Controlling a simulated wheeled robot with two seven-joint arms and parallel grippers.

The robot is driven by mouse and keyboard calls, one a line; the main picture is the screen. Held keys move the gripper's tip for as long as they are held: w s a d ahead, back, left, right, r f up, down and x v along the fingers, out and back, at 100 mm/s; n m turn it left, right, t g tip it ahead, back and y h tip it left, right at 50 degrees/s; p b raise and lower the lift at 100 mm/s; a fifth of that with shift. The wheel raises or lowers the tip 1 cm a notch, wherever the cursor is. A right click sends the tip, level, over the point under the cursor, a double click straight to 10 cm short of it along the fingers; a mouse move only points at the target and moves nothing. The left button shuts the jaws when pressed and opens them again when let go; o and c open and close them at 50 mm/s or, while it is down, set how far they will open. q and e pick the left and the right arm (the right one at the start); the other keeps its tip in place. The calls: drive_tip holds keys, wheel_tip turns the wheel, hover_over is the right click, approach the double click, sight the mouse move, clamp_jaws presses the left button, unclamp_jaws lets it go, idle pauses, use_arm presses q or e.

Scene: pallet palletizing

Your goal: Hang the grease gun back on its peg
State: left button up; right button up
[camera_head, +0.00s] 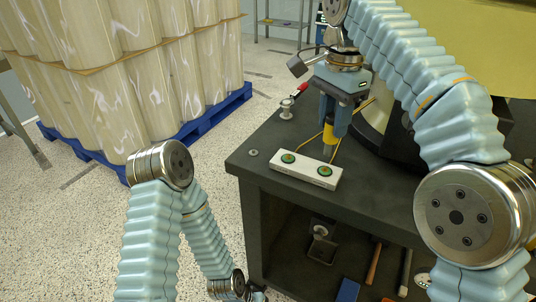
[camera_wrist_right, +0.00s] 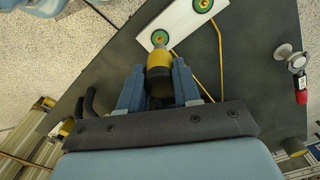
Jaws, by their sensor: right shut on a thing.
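The grease gun (camera_head: 329,138) is a yellow and black cylinder held upright above the dark bench top. My right gripper (camera_head: 335,117) is shut on it, with a blue finger on either side. In the right wrist view the gun (camera_wrist_right: 159,60) sits between the fingers (camera_wrist_right: 158,88), its nozzle pointing at a white block (camera_wrist_right: 182,22). The nozzle overlaps one green fitting there; I cannot tell whether they touch. A thin yellow hose (camera_wrist_right: 220,55) runs beside the gun. I cannot clearly make out the peg.
The white block with two green fittings (camera_head: 305,170) lies near the bench's (camera_head: 385,185) front edge. A metal post (camera_head: 287,108) and a red-handled item (camera_head: 301,89) stand behind it. Tools lie on the shelf below. A wrapped load (camera_head: 130,70) on a blue pallet (camera_head: 205,122) stands left.

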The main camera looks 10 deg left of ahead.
idle(0.7)
drive_tip(key=o, duration=0.3)
drive_tip(key=c, duration=0.3)
